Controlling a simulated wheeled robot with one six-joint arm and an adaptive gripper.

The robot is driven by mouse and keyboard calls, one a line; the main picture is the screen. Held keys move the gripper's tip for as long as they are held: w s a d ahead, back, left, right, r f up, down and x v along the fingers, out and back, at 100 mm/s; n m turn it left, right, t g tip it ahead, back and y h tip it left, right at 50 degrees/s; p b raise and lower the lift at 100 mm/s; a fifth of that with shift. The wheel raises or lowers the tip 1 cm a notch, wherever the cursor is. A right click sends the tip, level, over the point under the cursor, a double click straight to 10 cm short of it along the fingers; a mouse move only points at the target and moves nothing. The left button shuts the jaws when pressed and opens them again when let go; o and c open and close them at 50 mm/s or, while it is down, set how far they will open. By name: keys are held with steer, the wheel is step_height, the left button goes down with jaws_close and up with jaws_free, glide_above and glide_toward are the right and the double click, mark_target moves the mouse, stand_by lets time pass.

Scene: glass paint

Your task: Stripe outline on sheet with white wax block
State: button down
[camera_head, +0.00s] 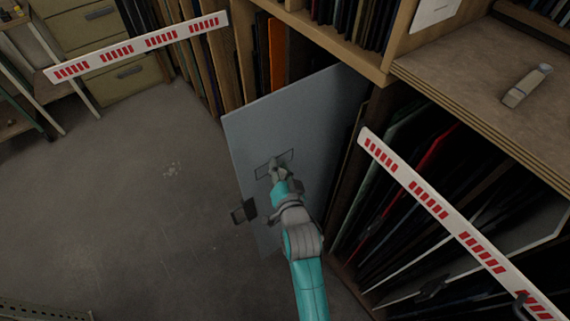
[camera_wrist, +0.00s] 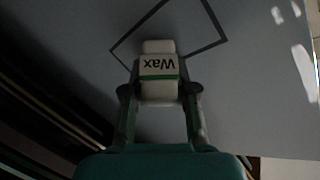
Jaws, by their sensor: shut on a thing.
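A large grey-blue sheet (camera_head: 300,115) stands tilted in front of the racks in the head view. A thin dark four-sided outline (camera_head: 292,152) is on its face. My gripper (camera_head: 277,170) is over the lower left part of this outline. In the wrist view my gripper (camera_wrist: 160,92) is shut on the white wax block (camera_wrist: 158,88), which has a green band and the word "Wax". The block overlaps the near corner of the outline (camera_wrist: 208,46) there. The visible inside of the outline is plain grey. I cannot tell whether the block touches the sheet (camera_wrist: 240,100).
Racks of upright sheets stand behind and to the right. Red-and-white barriers cross at upper left (camera_head: 137,47) and right (camera_head: 455,225). A dark clamp-like piece (camera_head: 243,211) is at the sheet's left edge. A pale tool (camera_head: 527,85) lies on the shelf.

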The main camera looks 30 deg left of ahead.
mark_target(264, 166)
steer(key=shift+s+a+r, duration=0.1)
steer(key=shift+s+a, duration=0.2)
steer(key=shift+s, duration=0.3)
steer(key=shift+s+a+f, duration=0.1)
steer(key=shift+s+a, duration=0.15)
steer(key=shift+s, duration=0.4)
steer(key=shift+s+a+r, duration=0.1)
steer(key=shift+s+a, duration=0.2)
steer(key=shift+s, duration=0.3)
steer(key=s+d, duration=0.2)
steer(key=d, duration=0.4)
steer(key=shift+s, duration=0.1)
steer(key=d, duration=0.1)
steer(key=s+d, duration=0.1)
steer(key=shift+d, duration=0.35)
steer(key=shift+a, duration=0.15)
steer(key=shift+w+a, duration=0.5)
steer(key=shift+a, duration=0.75)
steer(key=shift+w+a, duration=0.5)
steer(key=shift+a, duration=0.75)
steer(key=shift+w+a, duration=0.5)
steer(key=shift+a, duration=0.75)
